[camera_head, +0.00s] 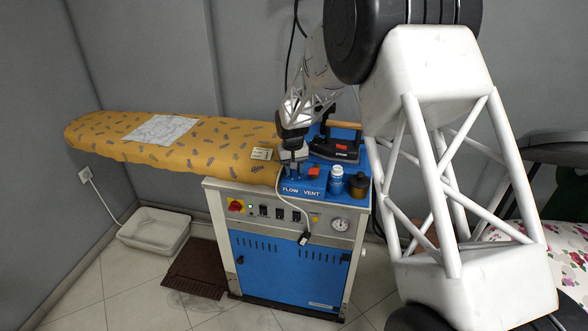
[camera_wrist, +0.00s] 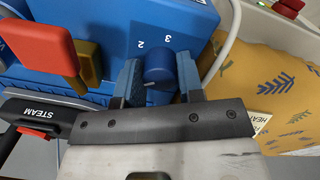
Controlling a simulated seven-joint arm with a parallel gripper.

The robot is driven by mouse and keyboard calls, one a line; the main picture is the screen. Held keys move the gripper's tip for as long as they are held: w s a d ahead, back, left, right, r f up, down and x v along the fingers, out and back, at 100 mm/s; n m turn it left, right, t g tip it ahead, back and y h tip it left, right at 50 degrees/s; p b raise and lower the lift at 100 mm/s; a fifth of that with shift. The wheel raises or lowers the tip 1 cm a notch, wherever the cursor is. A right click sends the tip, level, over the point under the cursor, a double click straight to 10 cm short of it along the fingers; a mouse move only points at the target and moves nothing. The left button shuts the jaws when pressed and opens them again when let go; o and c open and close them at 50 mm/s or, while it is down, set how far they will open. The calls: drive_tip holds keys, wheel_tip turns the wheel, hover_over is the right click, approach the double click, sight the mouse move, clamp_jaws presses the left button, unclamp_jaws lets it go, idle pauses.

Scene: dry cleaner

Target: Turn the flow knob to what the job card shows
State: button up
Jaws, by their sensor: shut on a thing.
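The flow knob (camera_wrist: 161,62) is a round dark-blue knob on a blue panel (camera_wrist: 110,20). The digits 2 and 3 show beside it, and a pale mark shows on its near edge; which number it points to is unclear. My gripper (camera_wrist: 159,72) is shut on the knob, one finger on each side. In the head view my gripper (camera_head: 293,168) is above the FLOW label and hides the knob. The job card (camera_head: 262,153) is a small pale card on the yellow ironing board (camera_head: 215,138). Its edge shows in the wrist view (camera_wrist: 262,120); its setting is unreadable.
A red handle (camera_wrist: 42,45) and a brass-coloured part (camera_wrist: 90,62) stand beside the knob. A steam iron (camera_head: 336,148) is behind, and a blue-and-white bottle (camera_head: 336,180) and dark jar (camera_head: 358,186) stand right. A pale cable hangs down the cabinet front (camera_head: 290,262).

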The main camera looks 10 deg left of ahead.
drive_tip(key=shift+r+m, duration=0.1)
drive_tip(key=shift+m, duration=0.4)
drive_tip(key=o, duration=0.9)
drive_tip(key=shift+a+r, duration=0.15)
drive_tip(key=shift+r, duration=3.7)
